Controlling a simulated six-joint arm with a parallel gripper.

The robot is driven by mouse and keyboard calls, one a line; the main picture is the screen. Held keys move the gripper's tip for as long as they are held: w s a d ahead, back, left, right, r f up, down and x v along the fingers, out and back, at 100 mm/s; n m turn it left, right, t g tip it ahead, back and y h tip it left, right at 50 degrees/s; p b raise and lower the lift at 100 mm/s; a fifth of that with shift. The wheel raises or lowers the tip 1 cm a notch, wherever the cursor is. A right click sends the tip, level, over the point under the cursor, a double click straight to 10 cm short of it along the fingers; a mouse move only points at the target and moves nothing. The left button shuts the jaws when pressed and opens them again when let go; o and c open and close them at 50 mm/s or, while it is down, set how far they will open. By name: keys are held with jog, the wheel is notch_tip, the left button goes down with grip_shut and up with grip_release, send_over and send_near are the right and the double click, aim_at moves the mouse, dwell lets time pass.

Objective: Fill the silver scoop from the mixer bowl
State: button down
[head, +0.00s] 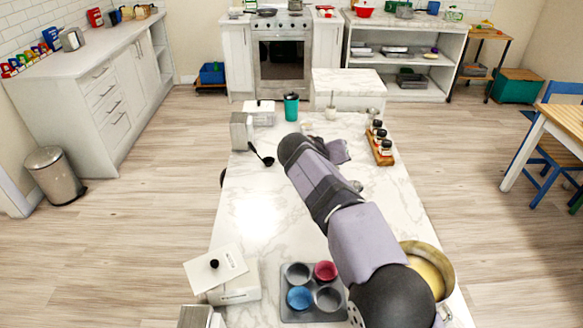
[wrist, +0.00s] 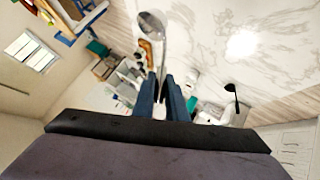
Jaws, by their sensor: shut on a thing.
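The silver scoop shows in the wrist view with its round bowl (wrist: 151,25) beyond the fingertips. My gripper (wrist: 162,82) is shut on the scoop's thin handle, with the blue fingers on either side of it. In the head view a small silver part of the scoop (head: 357,186) shows beside my arm, and the fingers are hidden behind the arm. The mixer bowl (head: 448,262), a metal bowl with yellow contents, stands at the table's near right, partly covered by my arm. My gripper is well beyond it, over the middle of the table.
The marble table (head: 255,205) is clear at centre left. A muffin tray (head: 313,312) with several cups lies at the near edge. A white box (head: 235,292) has a tilted lid. A black ladle (head: 262,155), a teal cup (head: 291,106) and a spice rack (head: 383,158) stand or lie farther back.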

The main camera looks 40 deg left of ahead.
jog(key=shift+m+h, duration=0.5)
jog(key=shift+m, duration=0.1)
jog(key=w+d, duration=0.1)
jog(key=d, duration=0.1)
jog(key=w+d+r+p, duration=0.1)
jog(key=d, duration=0.1)
jog(key=w+d+r, duration=0.1)
jog(key=w+d, duration=0.1)
jog(key=shift+d+p, duration=0.25)
jog(key=shift+p, duration=0.15)
jog(key=s+d+f+m+h, duration=0.1)
jog(key=d+f+m+h, duration=0.2)
jog(key=d, duration=0.6)
jog(key=s+d+f+m+g+h+p, duration=0.1)
jog(key=d+f+m+h, duration=0.2)
jog(key=d, duration=0.7)
jog(key=shift+d+m+h+p, duration=0.3)
jog(key=shift+m+h, duration=0.3)
jog(key=shift+m, duration=0.6)
jog(key=shift+f+b, duration=0.15)
jog(key=shift+b, duration=0.5)
notch_tip(320, 180, down, 14)
jog(key=b, duration=1.5)
